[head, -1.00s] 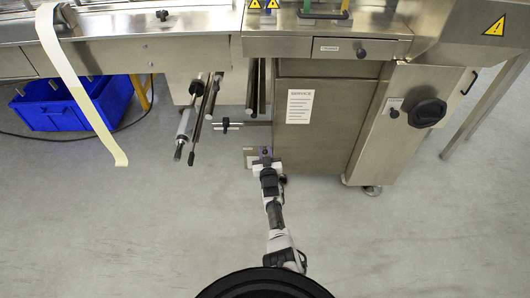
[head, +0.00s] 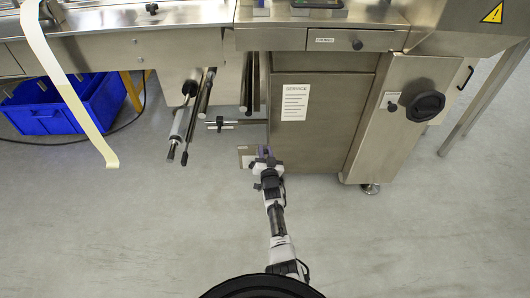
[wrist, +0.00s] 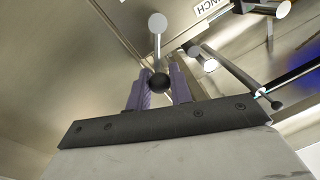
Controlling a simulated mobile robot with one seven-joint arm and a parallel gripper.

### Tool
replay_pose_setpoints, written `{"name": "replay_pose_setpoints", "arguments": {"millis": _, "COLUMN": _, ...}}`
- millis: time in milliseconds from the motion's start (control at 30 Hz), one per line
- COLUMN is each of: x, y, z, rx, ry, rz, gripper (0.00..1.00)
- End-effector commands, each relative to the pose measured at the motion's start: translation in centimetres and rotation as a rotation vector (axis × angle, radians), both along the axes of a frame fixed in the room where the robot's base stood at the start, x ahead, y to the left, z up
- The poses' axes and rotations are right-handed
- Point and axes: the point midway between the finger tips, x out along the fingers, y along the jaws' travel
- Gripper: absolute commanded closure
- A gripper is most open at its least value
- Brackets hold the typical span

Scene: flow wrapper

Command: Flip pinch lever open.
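The pinch lever shows in the wrist view as a silver rod (wrist: 157,40) with a pale round end at the top and a black ball knob (wrist: 160,83) at its near end. My gripper (wrist: 160,76) has its two purple fingers close together, one on each side of the knob. In the head view my gripper (head: 263,152) is low at the left of the service cabinet, by a small metal plate (head: 243,151). The lever is too small or hidden to make out there.
The steel cabinet (head: 325,135) with a service sheet stands right of my gripper. Rollers and rods (head: 185,125) stick out at the left. The floor in front is clear.

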Motion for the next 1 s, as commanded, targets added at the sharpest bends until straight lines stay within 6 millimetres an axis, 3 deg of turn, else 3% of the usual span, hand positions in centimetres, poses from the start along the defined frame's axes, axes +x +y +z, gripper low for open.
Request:
{"name": "replay_pose_setpoints", "arguments": {"millis": 167, "x": 0.0, "y": -0.1, "z": -0.1, "rx": 0.000, "ry": 0.002, "rz": -0.002, "gripper": 0.59}}
{"name": "replay_pose_setpoints", "arguments": {"millis": 533, "x": 0.0, "y": 0.0, "z": 0.7, "rx": -0.001, "ry": 0.000, "rz": -0.001, "gripper": 0.59}}
{"name": "replay_pose_setpoints", "arguments": {"millis": 1000, "x": 0.0, "y": -0.1, "z": 8.4, "rx": 0.000, "ry": 0.002, "rz": -0.002, "gripper": 0.59}}
